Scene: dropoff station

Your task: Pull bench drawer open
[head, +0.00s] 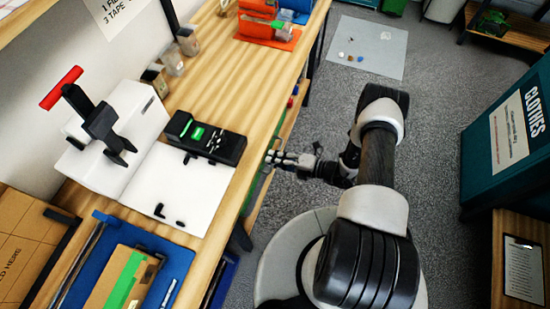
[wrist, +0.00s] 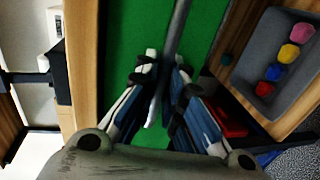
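The bench drawer has a green front (wrist: 130,30) that fills the middle of the wrist view. A long grey bar handle (wrist: 178,25) runs across it. My gripper (wrist: 163,68) has one fingertip on each side of the bar, close against it, and looks shut on it. In the head view my gripper (head: 278,158) is at the bench's right edge, below the top. Only a thin green strip of the drawer shows there, and the handle cannot be made out.
The wooden bench (head: 228,95) carries a black device (head: 205,138), a tape dispenser (head: 105,125) and a blue tray (head: 165,245). A grey bin (wrist: 262,50) with several coloured lumps shows beside the drawer. A teal clothes bin (head: 510,130) stands right; grey floor lies between.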

